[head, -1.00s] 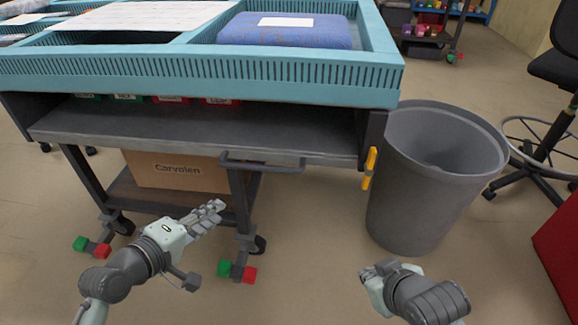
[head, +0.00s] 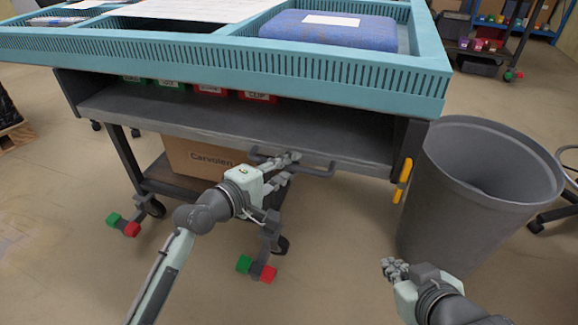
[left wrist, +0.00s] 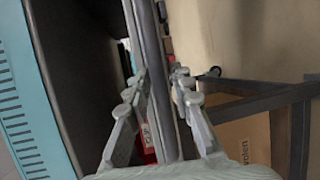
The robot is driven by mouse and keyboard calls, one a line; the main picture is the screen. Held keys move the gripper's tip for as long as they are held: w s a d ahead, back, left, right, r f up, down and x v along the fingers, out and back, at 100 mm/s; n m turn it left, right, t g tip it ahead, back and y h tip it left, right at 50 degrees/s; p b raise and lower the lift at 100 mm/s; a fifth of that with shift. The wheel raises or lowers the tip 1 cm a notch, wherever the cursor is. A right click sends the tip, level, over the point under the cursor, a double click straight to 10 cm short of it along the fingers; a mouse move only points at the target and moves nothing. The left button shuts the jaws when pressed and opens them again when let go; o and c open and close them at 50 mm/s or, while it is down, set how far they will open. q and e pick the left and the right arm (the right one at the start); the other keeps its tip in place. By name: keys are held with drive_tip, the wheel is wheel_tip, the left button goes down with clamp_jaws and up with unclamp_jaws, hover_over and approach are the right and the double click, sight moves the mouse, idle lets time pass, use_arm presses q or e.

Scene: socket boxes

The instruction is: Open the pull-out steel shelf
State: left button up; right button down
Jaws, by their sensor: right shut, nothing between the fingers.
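The grey steel shelf (head: 230,127) sits under the blue-green tray top of the cart in the head view. A dark bar handle (head: 318,173) is on its front edge. My left gripper (head: 292,157) is at the left part of this handle. In the left wrist view, its fingers (left wrist: 160,80) are apart, one on each side of the bar (left wrist: 157,100) that runs between them. I cannot tell whether they touch it. My right gripper (head: 391,266) is shut and empty, low over the floor, away from the cart.
A grey bin (head: 480,200) stands right of the cart, close to its yellow latch (head: 402,180). A cardboard box (head: 195,160) lies on the lower level. Red and green bins (head: 257,97) sit at the back above the shelf. The floor in front is clear.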

use_arm(q)
drive_tip(key=shift+d, duration=0.1)
clamp_jaws()
idle(0.4)
